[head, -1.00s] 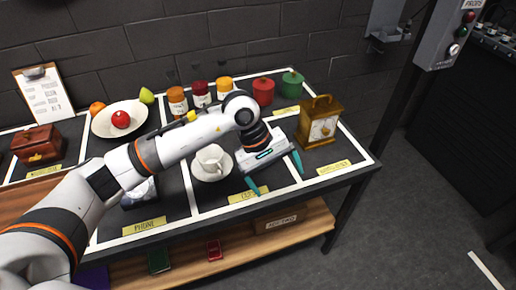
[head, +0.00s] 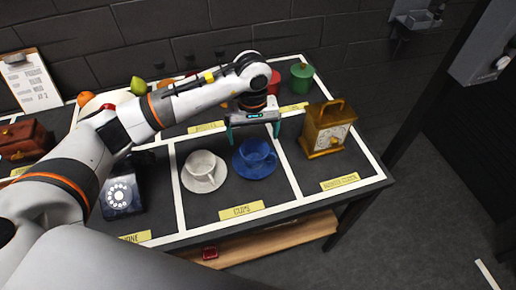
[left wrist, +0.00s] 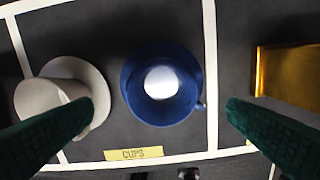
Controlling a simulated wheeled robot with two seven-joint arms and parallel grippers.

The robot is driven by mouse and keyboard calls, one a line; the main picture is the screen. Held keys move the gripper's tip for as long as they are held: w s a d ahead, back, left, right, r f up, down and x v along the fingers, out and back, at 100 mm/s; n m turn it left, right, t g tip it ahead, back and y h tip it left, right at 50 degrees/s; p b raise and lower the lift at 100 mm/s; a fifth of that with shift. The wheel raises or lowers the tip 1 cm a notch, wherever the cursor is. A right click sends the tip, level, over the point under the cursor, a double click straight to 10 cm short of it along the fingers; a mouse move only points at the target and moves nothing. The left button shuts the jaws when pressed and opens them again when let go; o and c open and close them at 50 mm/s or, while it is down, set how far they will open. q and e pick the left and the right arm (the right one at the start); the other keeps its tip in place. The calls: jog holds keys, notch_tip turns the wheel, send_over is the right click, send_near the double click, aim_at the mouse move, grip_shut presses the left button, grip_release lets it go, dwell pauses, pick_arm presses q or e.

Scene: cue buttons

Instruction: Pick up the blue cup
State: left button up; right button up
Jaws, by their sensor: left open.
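The blue cup (head: 258,151) stands on a blue saucer (head: 246,172) in the section labelled "CUPS". The left wrist view shows the blue cup (left wrist: 162,82) from above, with a pale inside and its handle toward the lower right. A white cup (head: 202,164) on a white saucer stands left of it. My left gripper (head: 254,134) is open and empty above and just behind the blue cup. In the left wrist view its two green fingers (left wrist: 160,110) are spread on either side of the blue cup, apart from it. My right gripper is not in view.
A brass clock (head: 326,128) stands right of the cups. A dark rotary phone (head: 121,194) stands to the left. Red and green canisters (head: 301,77) and partly hidden jars are behind my arm.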

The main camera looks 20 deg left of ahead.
aim_at(255, 153)
pick_arm(q)
jog(key=shift+s+f+p, duration=0.15)
jog(key=shift+s+f, duration=0.05)
jog(key=shift+f, duration=0.4)
jog(key=shift+s+f+p, duration=0.15)
jog(key=shift+f, duration=0.85)
jog(key=f, duration=0.1)
jog(key=f+p, duration=0.1)
jog(key=f, duration=0.1)
jog(key=f+p, duration=0.1)
jog(key=f, duration=0.1)
jog(key=shift+w+d, duration=0.15)
jog(key=shift+w, duration=0.1)
jog(key=shift+f, duration=0.3)
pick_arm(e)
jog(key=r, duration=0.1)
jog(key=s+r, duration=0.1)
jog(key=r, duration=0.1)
pick_arm(q)
jog(key=shift+c, duration=0.6)
jog(key=shift+r, duration=0.1)
jog(key=c, duration=1)
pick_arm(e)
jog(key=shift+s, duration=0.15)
